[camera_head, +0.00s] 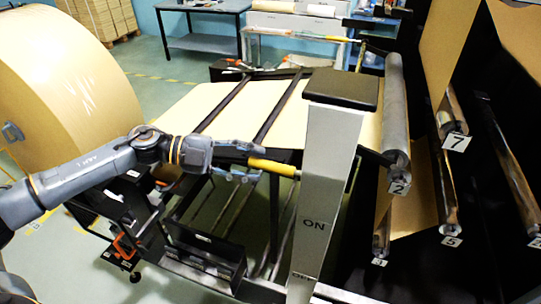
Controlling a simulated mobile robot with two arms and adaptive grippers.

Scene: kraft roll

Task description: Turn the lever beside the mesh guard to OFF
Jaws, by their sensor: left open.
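A grey upright post (330,180) with a black cap stands at the centre. It bears the word ON on its face and a smaller, partly legible label near its foot. A lever with a yellow handle (275,167) sticks out to the left of the post, nearly level and above the ON mark. My left gripper (246,162) is open, with its fingers at the free end of the yellow handle. I cannot tell whether they touch it. I cannot make out the mesh guard clearly. My right gripper is not in view.
A large kraft roll (70,85) stands at the left. Brown paper runs over a dark frame behind the post. Numbered rollers (396,110) and dark panels fill the right side. A black tray (205,250) lies below my left arm. Tables stand at the back.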

